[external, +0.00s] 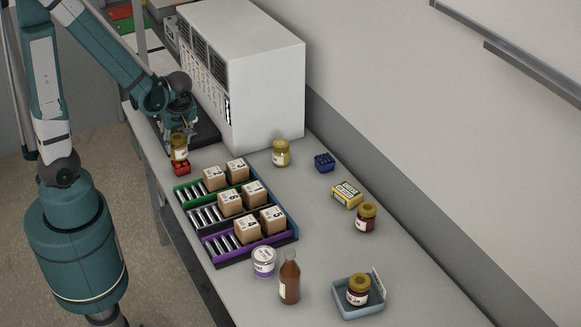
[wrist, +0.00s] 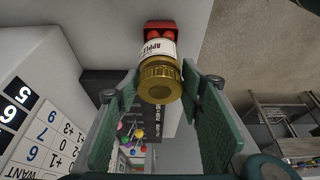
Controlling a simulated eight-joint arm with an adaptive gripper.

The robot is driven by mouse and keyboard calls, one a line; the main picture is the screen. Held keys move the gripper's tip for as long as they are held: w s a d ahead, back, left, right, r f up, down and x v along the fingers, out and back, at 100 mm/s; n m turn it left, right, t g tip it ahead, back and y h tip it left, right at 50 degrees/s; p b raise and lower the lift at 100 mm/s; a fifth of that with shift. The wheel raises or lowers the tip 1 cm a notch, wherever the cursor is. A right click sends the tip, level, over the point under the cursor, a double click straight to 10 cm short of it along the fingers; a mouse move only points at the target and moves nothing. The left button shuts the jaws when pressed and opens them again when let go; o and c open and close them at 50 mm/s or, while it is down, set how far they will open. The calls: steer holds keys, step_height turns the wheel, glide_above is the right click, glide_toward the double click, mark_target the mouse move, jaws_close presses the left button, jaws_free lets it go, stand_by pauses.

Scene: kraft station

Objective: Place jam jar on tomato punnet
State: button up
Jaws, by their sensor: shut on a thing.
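My gripper (wrist: 161,90) is shut on a jar (external: 179,150) with a gold lid and a white label that starts with "APPLE" in the wrist view (wrist: 160,52). The fingers lie on both sides of the lid. The jar is upright, directly over the red tomato punnet (external: 181,168), whose red tomatoes and wall show behind the jar in the wrist view (wrist: 160,26). The jar's bottom is at or very close to the punnet's top; I cannot tell whether they touch. Dark-red jam jars stand farther off, one on the bench (external: 366,218) and one in a blue tray (external: 358,291).
A large white cabinet (external: 265,85) stands close right of my gripper. A similar yellow jar (external: 281,153), a rack of numbered boxes (external: 229,204), a blue punnet (external: 324,162), a yellow box (external: 347,194), a tin (external: 264,262) and a brown bottle (external: 289,279) stand on the bench.

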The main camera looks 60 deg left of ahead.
steer(key=shift+f, duration=0.8)
steer(key=shift+f, duration=0.2)
steer(key=o, duration=1.1)
steer(key=shift+r, duration=0.2)
steer(key=shift+p+v, duration=0.65)
steer(key=shift+v, duration=5.35)
steer(key=shift+d, duration=0.15)
